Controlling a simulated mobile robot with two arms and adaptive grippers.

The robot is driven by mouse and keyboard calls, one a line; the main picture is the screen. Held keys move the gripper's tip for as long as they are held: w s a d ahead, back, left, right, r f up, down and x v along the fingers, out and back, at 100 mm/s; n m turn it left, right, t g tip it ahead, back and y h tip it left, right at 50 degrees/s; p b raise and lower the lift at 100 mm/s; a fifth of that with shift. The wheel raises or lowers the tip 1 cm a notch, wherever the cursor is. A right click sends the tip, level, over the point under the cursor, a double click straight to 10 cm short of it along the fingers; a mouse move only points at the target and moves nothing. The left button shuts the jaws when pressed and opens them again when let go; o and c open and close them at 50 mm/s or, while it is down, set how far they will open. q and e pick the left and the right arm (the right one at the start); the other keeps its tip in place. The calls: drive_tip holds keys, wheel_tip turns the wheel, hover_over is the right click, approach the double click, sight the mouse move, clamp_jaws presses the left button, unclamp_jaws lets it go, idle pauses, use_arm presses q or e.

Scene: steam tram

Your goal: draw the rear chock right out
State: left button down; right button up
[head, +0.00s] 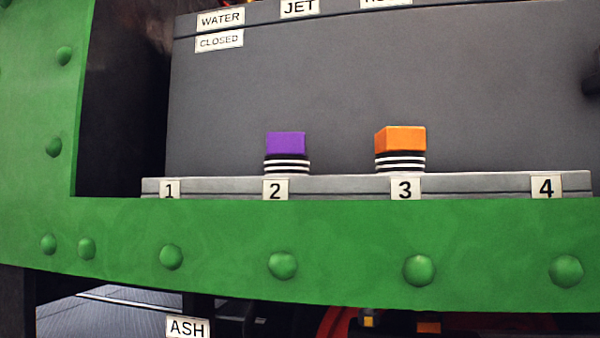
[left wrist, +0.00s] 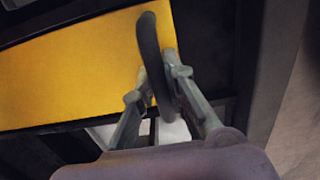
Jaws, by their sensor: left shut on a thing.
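In the left wrist view a broad flat yellow piece (left wrist: 75,70), apparently a chock, fills the upper left. A dark curved loop handle (left wrist: 148,40) stands up at its right end. My left gripper (left wrist: 158,78) is shut on this handle, one finger on each side of it. I cannot tell from this view whether this chock is the rear one, and its far end runs out of the picture. Neither gripper shows in the head view, and my right gripper is in no view.
Dark beams border the yellow piece, with a dark upright (left wrist: 255,70) at right. In the head view a green riveted frame (head: 340,240) crosses before a grey ledge (head: 225,187) bearing a purple block (head: 286,143) and an orange block (head: 400,139). An ASH label (head: 187,327) hangs below.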

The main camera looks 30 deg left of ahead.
use_arm(q)
drive_tip(key=shift+s+d+p, duration=0.2)
drive_tip(key=shift+s+p, duration=0.2)
drive_tip(key=shift+s, duration=0.5)
drive_tip(key=shift+s+d+p, duration=0.25)
drive_tip(key=shift+s+p, duration=0.15)
drive_tip(key=shift+s, duration=0.5)
drive_tip(key=shift+s+d+p, duration=0.2)
drive_tip(key=shift+s+p, duration=0.2)
drive_tip(key=shift+s, duration=0.5)
drive_tip(key=shift+s+d, duration=0.15)
drive_tip(key=shift+s, duration=0.2)
drive_tip(key=shift+f, duration=0.1)
drive_tip(key=c, duration=1.9)
unclamp_jaws()
drive_tip(key=shift+s, duration=0.1)
drive_tip(key=o, duration=0.7)
